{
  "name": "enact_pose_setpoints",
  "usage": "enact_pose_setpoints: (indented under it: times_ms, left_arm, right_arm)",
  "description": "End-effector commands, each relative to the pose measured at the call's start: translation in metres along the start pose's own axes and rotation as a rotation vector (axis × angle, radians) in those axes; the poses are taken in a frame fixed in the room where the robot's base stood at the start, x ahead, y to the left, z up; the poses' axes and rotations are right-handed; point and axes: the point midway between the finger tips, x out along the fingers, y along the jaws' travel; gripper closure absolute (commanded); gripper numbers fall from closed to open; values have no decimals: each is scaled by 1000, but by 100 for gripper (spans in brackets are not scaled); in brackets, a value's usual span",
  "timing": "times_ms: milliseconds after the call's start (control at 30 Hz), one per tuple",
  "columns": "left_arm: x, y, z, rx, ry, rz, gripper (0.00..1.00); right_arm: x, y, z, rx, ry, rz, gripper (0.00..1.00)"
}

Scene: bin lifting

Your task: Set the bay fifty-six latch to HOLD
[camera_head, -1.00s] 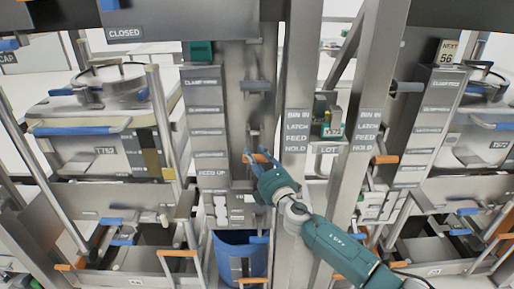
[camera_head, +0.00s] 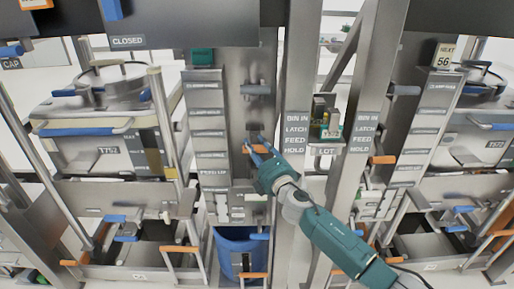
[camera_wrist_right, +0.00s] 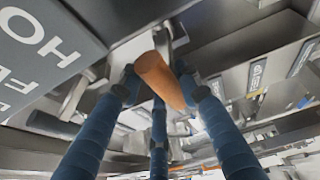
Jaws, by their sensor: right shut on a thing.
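My right gripper (camera_head: 258,153) reaches to the steel column at centre. It is shut on an orange latch handle (camera_head: 243,151). In the right wrist view the blue fingers close around the orange handle (camera_wrist_right: 160,80). The handle is level with about the HOLD label of the post label strip (camera_head: 296,133), which reads BIN IN, LATCH, FEED, HOLD. Part of the handle is hidden by the fingers. A second orange handle (camera_head: 383,160) sits beside a like strip (camera_head: 366,133) to the right. A sign reading NEXT 56 (camera_head: 444,56) tops the right column. My left gripper is out of view.
A grey peg (camera_head: 256,90) sticks out above my right gripper. A blue bin (camera_head: 240,252) stands below it. A small shelf marked LOT (camera_head: 327,151) lies between the posts. Lidded vessels stand left (camera_head: 110,82) and right.

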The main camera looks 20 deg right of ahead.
Motion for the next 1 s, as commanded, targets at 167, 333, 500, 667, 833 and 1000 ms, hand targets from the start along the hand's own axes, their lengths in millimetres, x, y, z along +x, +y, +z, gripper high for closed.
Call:
enact_pose_setpoints:
  times_ms: [167,333,500,667,833,1000]
  left_arm:
    - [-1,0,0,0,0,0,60]
    - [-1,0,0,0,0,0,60]
    - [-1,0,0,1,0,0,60]
    - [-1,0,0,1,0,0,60]
    - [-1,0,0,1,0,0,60]
    - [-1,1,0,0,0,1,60]
  right_arm:
    - [5,24,-2,-11,7,38,100]
    - [5,24,-1,-11,7,38,100]
    - [5,24,-1,-11,6,38,100]
    - [5,24,-1,-12,6,38,100]
    - [5,24,-1,-12,6,38,100]
    - [4,21,-1,-10,5,33,49]
